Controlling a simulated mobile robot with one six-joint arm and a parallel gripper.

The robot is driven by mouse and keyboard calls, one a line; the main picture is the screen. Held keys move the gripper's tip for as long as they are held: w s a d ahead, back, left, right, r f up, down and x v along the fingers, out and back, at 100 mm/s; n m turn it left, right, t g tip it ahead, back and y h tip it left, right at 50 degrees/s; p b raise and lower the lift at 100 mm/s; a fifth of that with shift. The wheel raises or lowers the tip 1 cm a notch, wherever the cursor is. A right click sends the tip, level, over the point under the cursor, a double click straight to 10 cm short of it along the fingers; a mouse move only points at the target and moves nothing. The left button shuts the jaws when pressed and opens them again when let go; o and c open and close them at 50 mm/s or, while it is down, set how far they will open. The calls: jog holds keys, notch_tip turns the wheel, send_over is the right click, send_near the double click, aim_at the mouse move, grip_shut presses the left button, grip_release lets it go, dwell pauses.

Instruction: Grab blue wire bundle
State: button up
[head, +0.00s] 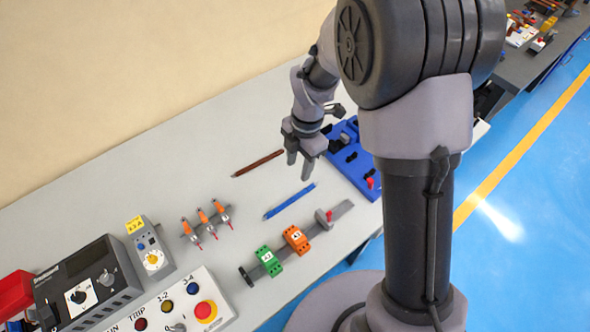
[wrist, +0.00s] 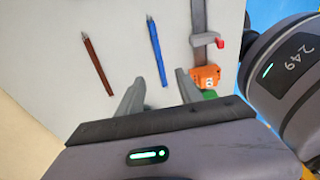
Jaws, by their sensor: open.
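The blue wire bundle (head: 289,202) is a thin straight bundle lying flat on the grey bench. It also shows in the wrist view (wrist: 157,50), above and between my fingertips. My gripper (head: 301,162) is open and empty, with its fingers pointing down toward the bench. I cannot tell the exact height over the bench.
A dark red wire bundle (head: 258,163) lies beside the blue one. A rail with orange (head: 296,239) and green (head: 269,261) blocks lies nearer the front edge. A blue tray (head: 352,165) stands right of my gripper. Control boxes (head: 90,280) fill the left. Bench around the bundles is clear.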

jog(key=b, duration=0.3)
send_over(291, 198)
jog(key=d, duration=0.1)
notch_tip(291, 198, down, 10)
jog(key=shift+r, duration=0.1)
jog(key=f, duration=0.1)
jog(key=f+b, duration=0.1)
jog(key=f, duration=0.1)
jog(key=f+b, duration=0.1)
jog(key=f, duration=0.1)
jog(key=shift+a+f, duration=0.1)
jog(key=shift+a, duration=0.3)
grip_shut()
